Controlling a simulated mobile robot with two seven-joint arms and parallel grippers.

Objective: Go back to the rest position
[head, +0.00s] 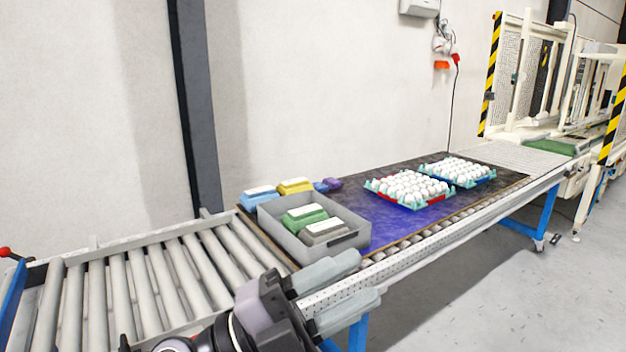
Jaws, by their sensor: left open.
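My left gripper (345,292) is in the lower middle of the head view, in front of the near edge of the conveyor. Its two grey fingers are apart with nothing between them. A grey crate (352,243) stands on the conveyor just behind the gripper. In it lie a green egg carton (304,220) and a grey egg carton (325,234). My right gripper does not show.
Two trays of white eggs, a nearer one (409,203) and a farther one (478,182), sit on the dark belt (385,232). Blue (258,200), yellow (295,190) and purple (332,184) cartons lie behind the crate. Bare rollers (150,285) extend left. Floor at right is clear.

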